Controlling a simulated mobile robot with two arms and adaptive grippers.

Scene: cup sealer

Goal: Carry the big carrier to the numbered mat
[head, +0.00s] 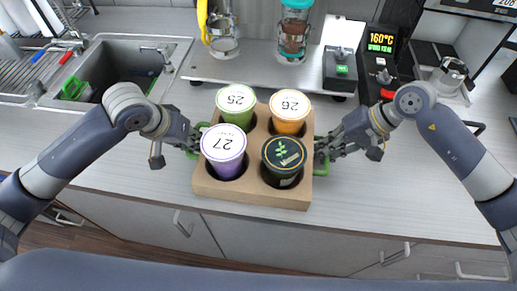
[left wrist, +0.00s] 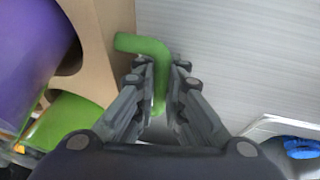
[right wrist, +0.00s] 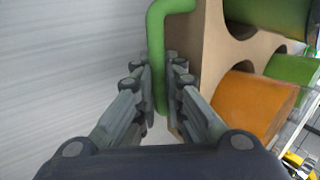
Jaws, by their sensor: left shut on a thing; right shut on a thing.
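The big carrier (head: 252,198) is a brown cardboard box with four round holes and green side handles, at the front middle of the counter in the head view. It holds a green cup 25 (head: 236,98), an orange cup 26 (head: 290,104), a purple cup 27 (head: 224,142) and a dark green cup with a leaf lid (head: 284,153). My left gripper (head: 196,142) is shut on the left green handle (left wrist: 158,62). My right gripper (head: 322,146) is shut on the right green handle (right wrist: 156,50). I cannot make out a numbered mat.
A sink (head: 115,75) lies to the left. A raised shelf (head: 262,76) with dispensers stands behind the carrier. A black machine (head: 382,62) showing 160°C stands at the back right. Bare counter (head: 405,185) lies right of the carrier.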

